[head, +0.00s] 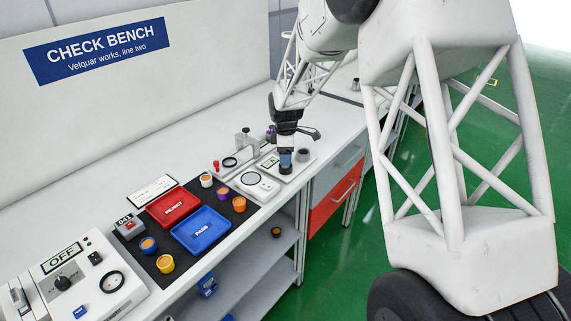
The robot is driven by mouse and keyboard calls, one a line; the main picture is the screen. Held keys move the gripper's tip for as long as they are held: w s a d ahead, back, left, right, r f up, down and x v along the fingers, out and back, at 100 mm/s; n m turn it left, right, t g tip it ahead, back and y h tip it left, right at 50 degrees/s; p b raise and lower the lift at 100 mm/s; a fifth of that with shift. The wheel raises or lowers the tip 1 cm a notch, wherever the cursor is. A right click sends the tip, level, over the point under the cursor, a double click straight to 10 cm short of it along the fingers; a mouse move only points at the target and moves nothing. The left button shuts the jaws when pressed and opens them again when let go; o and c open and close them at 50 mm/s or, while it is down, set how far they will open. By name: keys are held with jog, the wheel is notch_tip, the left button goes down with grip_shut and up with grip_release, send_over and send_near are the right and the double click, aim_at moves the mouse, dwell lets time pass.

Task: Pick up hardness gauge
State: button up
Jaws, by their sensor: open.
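My gripper (286,158) is at the far part of the bench, pointing down over a pale instrument plate (297,172). Its jaws are small and dark here; they are open. A small dark blue piece (285,164) shows right at the fingertips, standing on the plate. It may be the hardness gauge, but no label can be read. I cannot tell whether the fingers touch it. A short dark grey cylinder (303,155) stands just right of the gripper.
A grey stand (246,143) is left of the gripper. A white device with a round dial (251,179) sits in front. Nearer are a red REJECT tray (172,205), a blue PASS tray (201,231) and several coloured pots on a dark mat. The bench's back strip is clear.

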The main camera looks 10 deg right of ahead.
jog(key=shift+f, duration=0.7)
jog(key=shift+c, duration=0.2)
jog(key=c, duration=1)
jog(key=shift+c, duration=0.2)
jog(key=shift+r, duration=0.2)
jog(key=shift+r, duration=1.4)
jog(key=shift+s+r, duration=0.25)
jog(key=shift+s, duration=0.05)
jog(key=s+d+r, duration=0.1)
jog(key=s, duration=1.4)
jog(key=shift+s+d+r, duration=0.15)
jog(key=shift+d+r, duration=0.05)
jog(key=shift+d, duration=0.15)
